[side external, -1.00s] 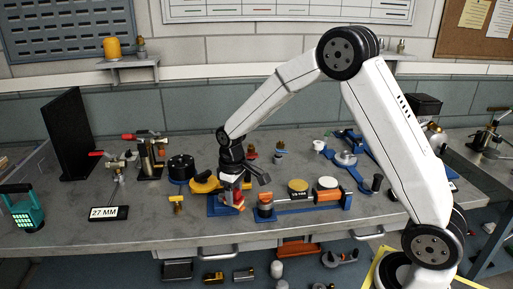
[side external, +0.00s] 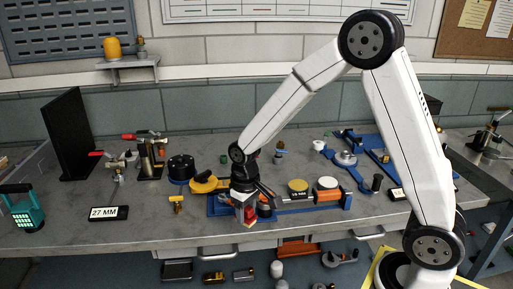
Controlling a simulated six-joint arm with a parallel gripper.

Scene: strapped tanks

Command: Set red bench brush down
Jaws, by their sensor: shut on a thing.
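My gripper (side external: 244,204) is low at the front edge of the workbench, just left of the row of capped tanks. Its jaws are shut on a small red piece (side external: 250,212), which I take to be the red bench brush. Most of it is hidden by the jaws, so its bristles and handle cannot be made out. It overlaps the front of the blue fixture (side external: 217,209) in the picture. I cannot tell whether it touches the bench (side external: 160,229).
Tanks with a yellow cap (side external: 298,185) and a white cap (side external: 327,183) stand close right of my gripper. A yellow T-shaped piece (side external: 177,201) and a 27 MM sign (side external: 109,213) are to the left.

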